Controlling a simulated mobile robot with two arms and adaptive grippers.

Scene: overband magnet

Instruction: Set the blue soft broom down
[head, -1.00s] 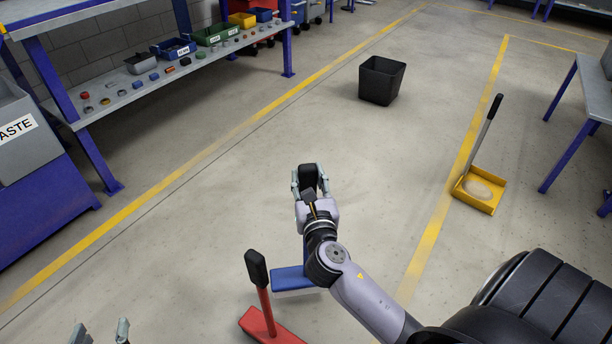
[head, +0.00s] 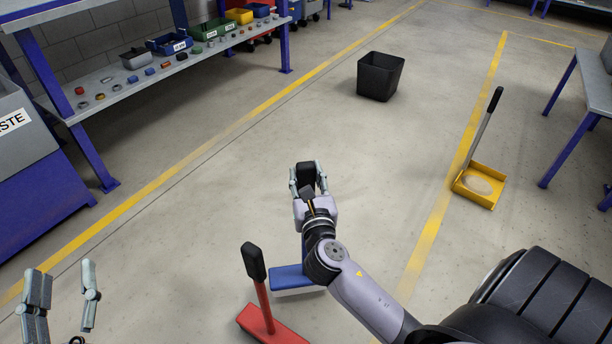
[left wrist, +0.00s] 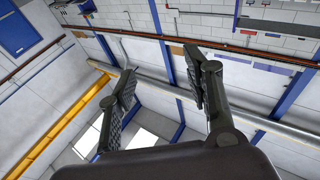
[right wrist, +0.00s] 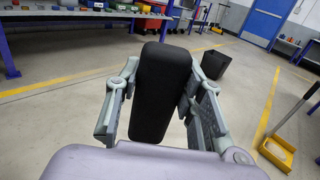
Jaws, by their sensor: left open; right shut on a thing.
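The blue soft broom has a blue head (head: 292,277) with a pale lower edge, low beside my right forearm in the head view. Its black grip (head: 306,176) is between the fingers of my right gripper (head: 308,180), which is shut on it. The black grip (right wrist: 160,92) also fills the middle of the right wrist view, standing upright. My arm hides most of the handle, and I cannot tell whether the head touches the floor. My left gripper (head: 64,300) is open and empty at the lower left; its spread fingers show in the left wrist view (left wrist: 165,90).
A red broom (head: 272,325) with a black grip stands just left of the blue head. A black bin (head: 380,77) and a yellow dustpan (head: 480,185) stand farther off. A shelf (head: 150,85) with small parts is at the left. Floor ahead is clear.

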